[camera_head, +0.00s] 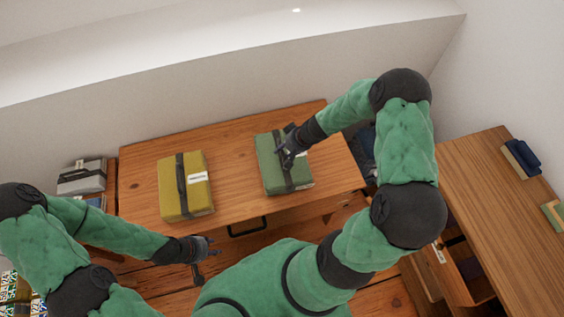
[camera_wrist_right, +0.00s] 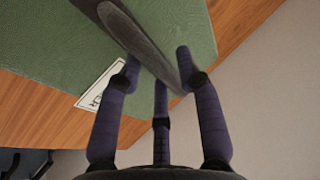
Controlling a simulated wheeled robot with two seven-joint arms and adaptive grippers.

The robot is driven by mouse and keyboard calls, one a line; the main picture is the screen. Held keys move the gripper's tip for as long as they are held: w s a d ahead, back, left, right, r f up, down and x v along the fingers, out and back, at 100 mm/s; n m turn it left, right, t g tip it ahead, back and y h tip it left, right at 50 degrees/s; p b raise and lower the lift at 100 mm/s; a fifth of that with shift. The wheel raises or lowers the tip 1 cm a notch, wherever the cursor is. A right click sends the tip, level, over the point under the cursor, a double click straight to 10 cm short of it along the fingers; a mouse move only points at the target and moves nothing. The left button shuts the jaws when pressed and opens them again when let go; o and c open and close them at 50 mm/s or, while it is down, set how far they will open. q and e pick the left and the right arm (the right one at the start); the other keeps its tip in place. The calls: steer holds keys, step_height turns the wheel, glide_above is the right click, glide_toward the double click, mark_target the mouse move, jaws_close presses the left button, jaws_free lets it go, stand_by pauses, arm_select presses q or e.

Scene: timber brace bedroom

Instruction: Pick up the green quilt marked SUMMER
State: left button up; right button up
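The green quilt (camera_head: 270,165) lies folded on the wooden table, with a dark strap and a white label (camera_head: 301,154). The label's full text is not readable. My right gripper (camera_head: 287,155) is at the quilt's top, over the strap. In the right wrist view, its fingers (camera_wrist_right: 158,62) stand on both sides of the grey strap (camera_wrist_right: 150,42), close above the green cloth (camera_wrist_right: 50,35). Whether they pinch the strap is unclear. The label (camera_wrist_right: 100,88) is partly behind a finger. My left gripper (camera_head: 204,258) is open and empty near the table's front edge.
A yellow strapped quilt (camera_head: 172,192) with a white label lies left on the same table (camera_head: 232,160). Grey folded bedding (camera_head: 84,178) is at the far left. A second wooden surface (camera_head: 490,190) stands right, with small books or boxes. Bare tabletop separates the two quilts.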

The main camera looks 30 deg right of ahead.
steer(key=shift+w+a+f, duration=0.1)
steer(key=shift+w+f, duration=0.05)
steer(key=shift+f, duration=0.1)
steer(key=shift+f, duration=0.1)
stand_by(0.3)
jaws_close()
